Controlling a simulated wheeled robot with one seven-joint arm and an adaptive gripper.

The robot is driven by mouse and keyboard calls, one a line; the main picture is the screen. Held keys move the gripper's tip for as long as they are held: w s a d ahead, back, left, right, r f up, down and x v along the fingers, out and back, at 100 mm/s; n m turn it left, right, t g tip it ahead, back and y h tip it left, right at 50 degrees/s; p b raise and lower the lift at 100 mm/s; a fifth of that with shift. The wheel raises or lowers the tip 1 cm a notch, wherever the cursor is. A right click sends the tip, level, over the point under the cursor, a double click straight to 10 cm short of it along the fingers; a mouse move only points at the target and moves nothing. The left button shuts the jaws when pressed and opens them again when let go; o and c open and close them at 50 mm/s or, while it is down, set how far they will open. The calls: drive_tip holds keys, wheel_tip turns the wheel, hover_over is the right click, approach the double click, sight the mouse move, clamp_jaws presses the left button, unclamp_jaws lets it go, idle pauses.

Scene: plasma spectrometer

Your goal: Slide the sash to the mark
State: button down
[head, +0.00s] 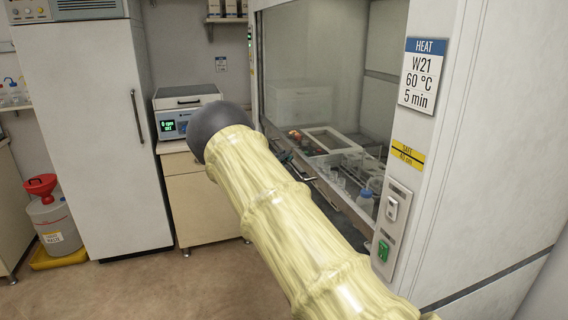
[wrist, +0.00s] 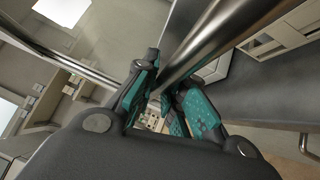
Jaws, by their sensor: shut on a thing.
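The fume hood's glass sash (head: 330,70) fills the hood front in the head view. The yellow mark (head: 408,153), a label with a black line that seems to read "SAFE 40 cm", is on the hood's right post. In the wrist view my gripper (wrist: 165,92) has its teal-padded fingers around the end of a shiny metal bar (wrist: 205,45), which looks like the sash handle. My gripper is shut on it. The sash's exact height against the mark is unclear.
Inside the hood are a white-framed tray (head: 335,140), racks and a blue-capped bottle (head: 366,199). A bench instrument (head: 187,105) on a cabinet and a tall white cabinet (head: 92,130) stand left. A red funnel (head: 41,186) tops a waste can. Floor at left front is clear.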

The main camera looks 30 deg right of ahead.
wheel_tip(320, 180, up, 28)
drive_tip(key=p, duration=1.1)
drive_tip(key=shift+f, duration=0.15)
drive_tip(key=c, duration=1.5)
unclamp_jaws()
drive_tip(key=v, duration=1.2)
drive_tip(key=shift+f, duration=0.1)
